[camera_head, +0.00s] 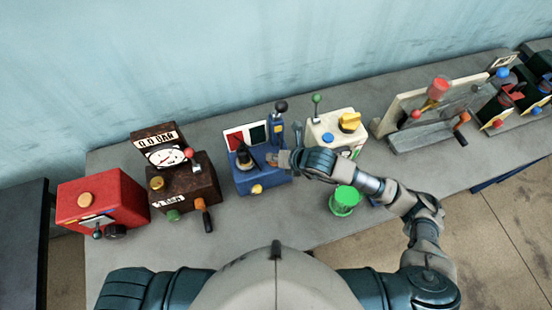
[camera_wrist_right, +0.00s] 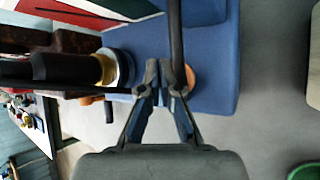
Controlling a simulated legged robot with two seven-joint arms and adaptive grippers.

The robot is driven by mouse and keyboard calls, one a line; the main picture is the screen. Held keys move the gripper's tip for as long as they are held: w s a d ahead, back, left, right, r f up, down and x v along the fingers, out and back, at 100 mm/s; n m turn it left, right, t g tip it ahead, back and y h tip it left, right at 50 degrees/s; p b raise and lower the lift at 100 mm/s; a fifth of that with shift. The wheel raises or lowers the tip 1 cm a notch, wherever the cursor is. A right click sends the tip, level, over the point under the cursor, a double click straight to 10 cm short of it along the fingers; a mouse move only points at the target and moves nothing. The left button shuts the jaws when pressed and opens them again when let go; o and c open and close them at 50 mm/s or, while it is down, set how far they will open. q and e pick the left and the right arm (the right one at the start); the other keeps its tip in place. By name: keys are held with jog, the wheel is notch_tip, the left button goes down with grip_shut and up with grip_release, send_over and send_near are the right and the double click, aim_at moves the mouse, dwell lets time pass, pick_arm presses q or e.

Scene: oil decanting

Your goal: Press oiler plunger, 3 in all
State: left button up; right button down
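The blue machine (camera_head: 262,180) stands on the grey bench near the middle. On it is a black conical part, which I take for the oiler (camera_head: 244,157); the wrist view shows a black cylinder with a brass collar (camera_wrist_right: 115,68). A round orange knob (camera_wrist_right: 192,78) is on the blue body. My right gripper (camera_head: 282,160) is at the machine's right side. In the right wrist view its fingertips (camera_wrist_right: 160,75) are close together with nothing visible between them, beside the orange knob; contact cannot be told. My left gripper is out of view.
A cream machine (camera_head: 325,128) with a yellow knob stands to the right, with a green container (camera_head: 345,200) in front. A brown gauge box (camera_head: 182,185) and a red box (camera_head: 95,205) stand to the left. The front bench is largely clear.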

jog(key=shift+f, duration=0.2)
jog(key=shift+a, duration=0.35)
jog(key=shift+r, duration=0.2)
jog(key=shift+d+r+p, duration=0.45)
jog(key=shift+d+r, duration=0.05)
jog(key=shift+r, duration=0.15)
jog(key=shift+d+r, duration=0.25)
jog(key=shift+d, duration=0.05)
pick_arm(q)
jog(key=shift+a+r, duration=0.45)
